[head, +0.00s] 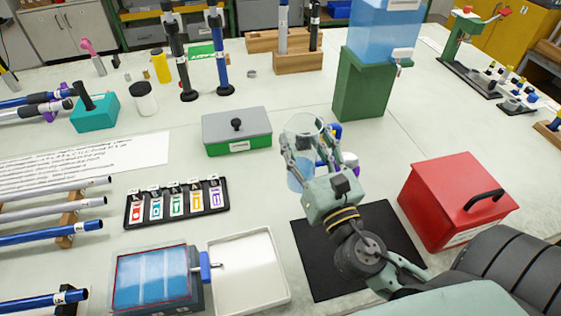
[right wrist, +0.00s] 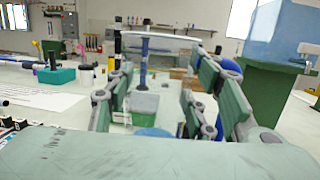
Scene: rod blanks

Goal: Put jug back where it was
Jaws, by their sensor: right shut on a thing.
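A clear jug (head: 304,130) with a blue handle (head: 335,131) and bluish contents low down is in the middle of the head view. My right gripper (head: 306,156) is shut around the jug's body and covers part of it. In the right wrist view the jug's clear rim (right wrist: 160,35) shows between and above the fingers (right wrist: 158,92), with a blue part to the right. The jug looks upright; I cannot tell whether its base touches the table. A black mat (head: 305,246) lies below and nearer, partly under my arm. My left gripper does not show.
A red box (head: 440,190) stands right of the mat. A green stand with a blue water tank (head: 380,40) is behind the jug. A grey-green lidded box (head: 237,140) is to the left, with a label rack (head: 130,212) and white tray (head: 270,292) nearer.

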